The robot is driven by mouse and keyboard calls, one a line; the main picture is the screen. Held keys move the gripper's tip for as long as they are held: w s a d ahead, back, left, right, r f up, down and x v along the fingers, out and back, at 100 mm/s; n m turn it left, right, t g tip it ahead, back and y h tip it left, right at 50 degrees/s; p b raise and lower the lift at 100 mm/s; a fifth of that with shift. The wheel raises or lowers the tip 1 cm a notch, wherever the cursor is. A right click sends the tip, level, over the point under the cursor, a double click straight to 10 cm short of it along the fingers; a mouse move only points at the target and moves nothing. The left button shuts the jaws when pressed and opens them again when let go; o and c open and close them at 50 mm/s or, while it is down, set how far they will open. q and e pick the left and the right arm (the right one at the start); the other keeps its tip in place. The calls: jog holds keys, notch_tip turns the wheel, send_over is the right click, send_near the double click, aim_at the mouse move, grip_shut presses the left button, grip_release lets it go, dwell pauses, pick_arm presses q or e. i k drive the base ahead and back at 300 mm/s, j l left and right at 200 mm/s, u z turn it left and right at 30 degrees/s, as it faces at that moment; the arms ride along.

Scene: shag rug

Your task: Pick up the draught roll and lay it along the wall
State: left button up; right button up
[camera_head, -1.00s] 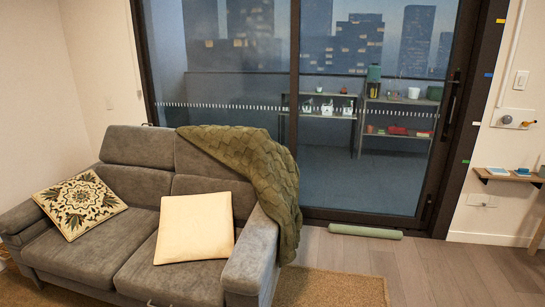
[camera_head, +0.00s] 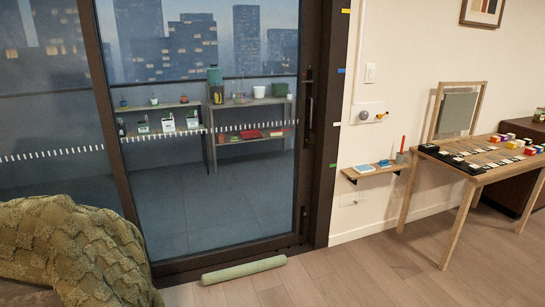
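The draught roll (camera_head: 244,270) is a long pale green cylinder. It lies on the wood floor just in front of the sliding glass door's dark bottom frame, its right end a little farther back than its left. The white wall (camera_head: 347,215) begins to the right of the door frame, with a pale baseboard along the floor. Neither of my grippers shows in the head view.
A sofa with a green knitted throw (camera_head: 75,250) fills the lower left. A small wall shelf (camera_head: 372,173) and a wooden table (camera_head: 478,170) with small coloured items stand at the right. The wood floor (camera_head: 370,275) between is clear.

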aim_at(240, 271)
jog(key=i+l, duration=0.1)
jog(key=i, duration=0.85)
jog(key=i+l+z, duration=0.1)
jog(key=i, duration=0.9)
